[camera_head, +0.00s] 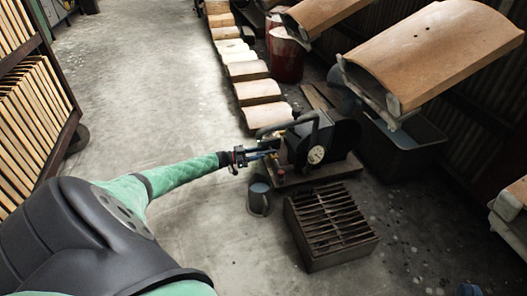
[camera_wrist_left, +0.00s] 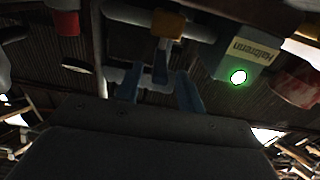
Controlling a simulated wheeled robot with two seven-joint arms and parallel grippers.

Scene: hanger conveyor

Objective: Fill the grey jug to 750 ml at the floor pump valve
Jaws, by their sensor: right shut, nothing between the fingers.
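The grey jug (camera_head: 259,201) stands upright on the floor, just left of the pump's board and below my left gripper. Its fill level cannot be read. The pump (camera_head: 318,142), with a round dial (camera_head: 316,155), stands on the board. My left gripper (camera_head: 268,154) is at the pump's near left side, above the jug. In the left wrist view its two blue fingers (camera_wrist_left: 160,90) are apart, with a grey stem and an orange valve part (camera_wrist_left: 168,24) beyond them; contact is unclear.
A slatted metal crate (camera_head: 312,259) stands right of the jug. Tan curved panels (camera_head: 257,91) line the floor beyond. Open floor (camera_head: 180,110) lies to the left. A green lamp (camera_wrist_left: 238,77) glows in the left wrist view.

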